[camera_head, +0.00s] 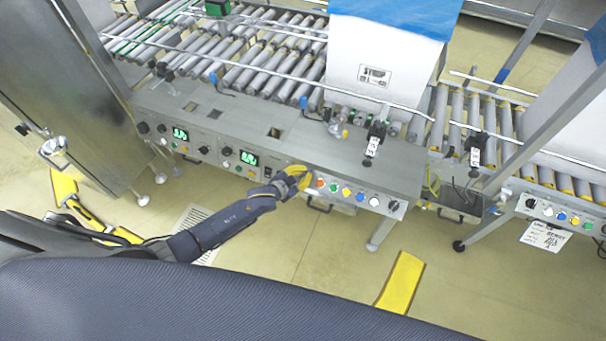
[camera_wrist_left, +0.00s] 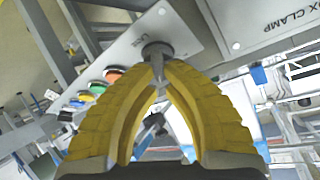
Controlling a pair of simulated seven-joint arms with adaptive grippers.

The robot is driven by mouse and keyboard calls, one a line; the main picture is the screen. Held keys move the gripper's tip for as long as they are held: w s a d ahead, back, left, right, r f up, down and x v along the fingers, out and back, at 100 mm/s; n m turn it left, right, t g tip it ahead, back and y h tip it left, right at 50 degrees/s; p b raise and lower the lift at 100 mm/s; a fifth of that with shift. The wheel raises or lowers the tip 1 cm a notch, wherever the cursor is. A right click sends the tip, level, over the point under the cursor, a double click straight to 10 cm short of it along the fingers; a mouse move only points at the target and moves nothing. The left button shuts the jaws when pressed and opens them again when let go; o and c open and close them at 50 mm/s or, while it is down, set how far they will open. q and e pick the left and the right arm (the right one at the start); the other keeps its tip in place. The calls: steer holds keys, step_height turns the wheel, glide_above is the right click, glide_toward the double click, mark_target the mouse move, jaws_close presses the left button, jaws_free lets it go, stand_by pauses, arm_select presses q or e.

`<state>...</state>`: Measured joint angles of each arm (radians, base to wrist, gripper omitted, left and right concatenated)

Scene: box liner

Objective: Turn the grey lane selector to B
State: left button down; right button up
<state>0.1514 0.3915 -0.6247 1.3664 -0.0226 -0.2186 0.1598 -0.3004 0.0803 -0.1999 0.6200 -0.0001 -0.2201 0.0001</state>
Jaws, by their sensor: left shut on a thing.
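My left gripper (camera_head: 297,178) reaches in from the left to the front control panel of the conveyor. Its yellow fingers lie at the panel, left of an orange button, and cover the spot behind them in the head view. In the left wrist view the two yellow fingers of this gripper (camera_wrist_left: 158,78) close at their tips on the grey lane selector (camera_wrist_left: 155,50), a round dark grey knob on a pale plate with partly readable lettering. Which letter the selector points to cannot be read. My right gripper is not in view.
A row of coloured buttons (camera_head: 347,193) lies right of the gripper on the same panel. Green displays (camera_head: 248,158) and black knobs sit to its left. A plate marked "BOX CLAMP" (camera_wrist_left: 265,22) adjoins in the left wrist view.

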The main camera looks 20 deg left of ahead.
arm_select(q)
steer(key=shift+m+g+h, duration=0.4)
steer(key=shift+m, duration=0.7)
steer(key=c, duration=1.5)
jaws_free()
steer(key=shift+v, duration=6)
steer(key=shift+d, duration=0.1)
